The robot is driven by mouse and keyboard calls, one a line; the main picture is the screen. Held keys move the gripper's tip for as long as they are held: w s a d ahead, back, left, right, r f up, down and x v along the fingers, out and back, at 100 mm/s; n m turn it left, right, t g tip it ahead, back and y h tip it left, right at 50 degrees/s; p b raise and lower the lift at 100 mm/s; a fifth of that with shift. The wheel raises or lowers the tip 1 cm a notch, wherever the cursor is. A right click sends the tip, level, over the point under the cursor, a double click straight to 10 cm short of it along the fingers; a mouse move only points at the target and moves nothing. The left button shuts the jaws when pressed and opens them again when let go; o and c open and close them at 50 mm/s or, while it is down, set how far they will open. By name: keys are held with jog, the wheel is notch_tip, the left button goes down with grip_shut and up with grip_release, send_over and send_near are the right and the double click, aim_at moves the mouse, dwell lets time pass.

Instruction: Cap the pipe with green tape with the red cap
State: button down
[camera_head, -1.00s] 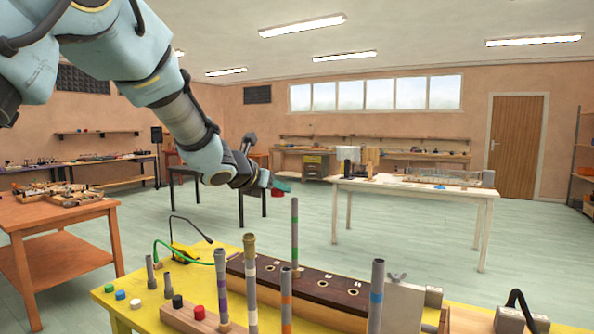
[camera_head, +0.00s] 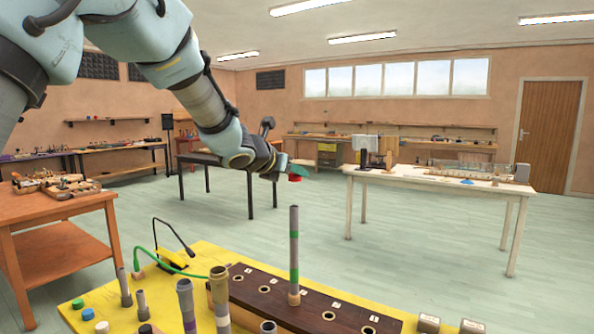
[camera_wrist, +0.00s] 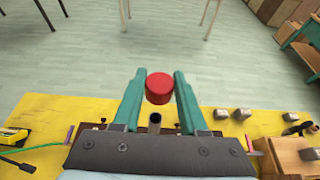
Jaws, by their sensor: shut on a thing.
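The pipe with green tape (camera_head: 294,245) is a grey tube standing upright in the dark wooden block (camera_head: 326,321), with a green band partway up. My gripper (camera_head: 297,170) is shut on the red cap (camera_head: 295,179), a short red cylinder. In the head view the cap hangs above the pipe's top, with a gap between them. In the wrist view the cap (camera_wrist: 159,88) sits between the teal fingertips. An open grey pipe end (camera_wrist: 155,118) shows just below it there, nearer my wrist. The cap's underside is hidden.
The air around the red cap is clear.

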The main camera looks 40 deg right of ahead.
aim_at(295, 206)
jog(key=shift+s+a+b, duration=0.1)
jog(key=shift+a+b, duration=0.1)
jog(key=shift+b, duration=0.3)
jog(key=shift+a+f+b, duration=0.1)
jog(key=shift+f+b, duration=0.05)
jog(key=shift+b, duration=0.15)
notch_tip(295, 206, down, 5)
jog(key=b, duration=0.6)
jog(key=shift+f, duration=0.15)
jog(key=shift+b, duration=0.65)
dwell(1.5)
jog(key=shift+f+b, duration=1.65)
jog(key=shift+b, duration=0.3)
jog(key=shift+c, duration=1.8)
grip_release()
